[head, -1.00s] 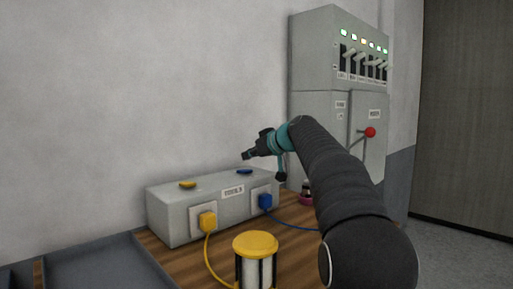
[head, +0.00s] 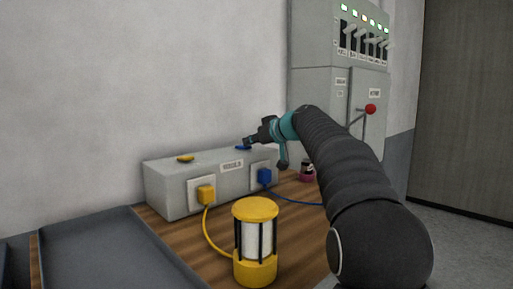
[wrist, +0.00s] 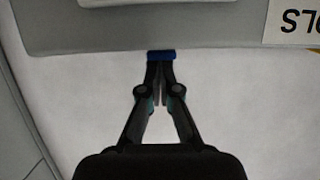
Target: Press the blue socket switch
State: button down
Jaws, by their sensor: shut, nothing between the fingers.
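The blue switch (head: 243,147) is a small blue rocker on top of the grey socket box (head: 222,182), toward its right end. My gripper (head: 250,143) is at the switch, coming from the right and above. In the wrist view my gripper (wrist: 163,70) is shut and empty, with its tips at the blue switch (wrist: 161,56). The tips overlap the switch in the picture; I cannot tell whether they press it. A blue plug (head: 264,176) sits in the right socket on the box's front.
A yellow switch (head: 186,158) and a yellow plug (head: 206,195) are on the box's left part. A yellow-capped lantern-like object (head: 256,240) stands in front. A dark tray (head: 110,250) is at left. A grey cabinet with a red-knobbed lever (head: 370,109) stands behind at right.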

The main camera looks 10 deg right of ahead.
jog(key=shift+f+b, duration=0.3)
jog(key=shift+f, duration=0.1)
jog(key=shift+d+r+p, duration=0.1)
jog(key=shift+r+p, duration=0.15)
jog(key=shift+p, duration=0.1)
jog(key=shift+r, duration=0.1)
jog(key=shift+r+p, duration=0.55)
jog(key=shift+r, duration=0.15)
jog(key=shift+r, duration=0.1)
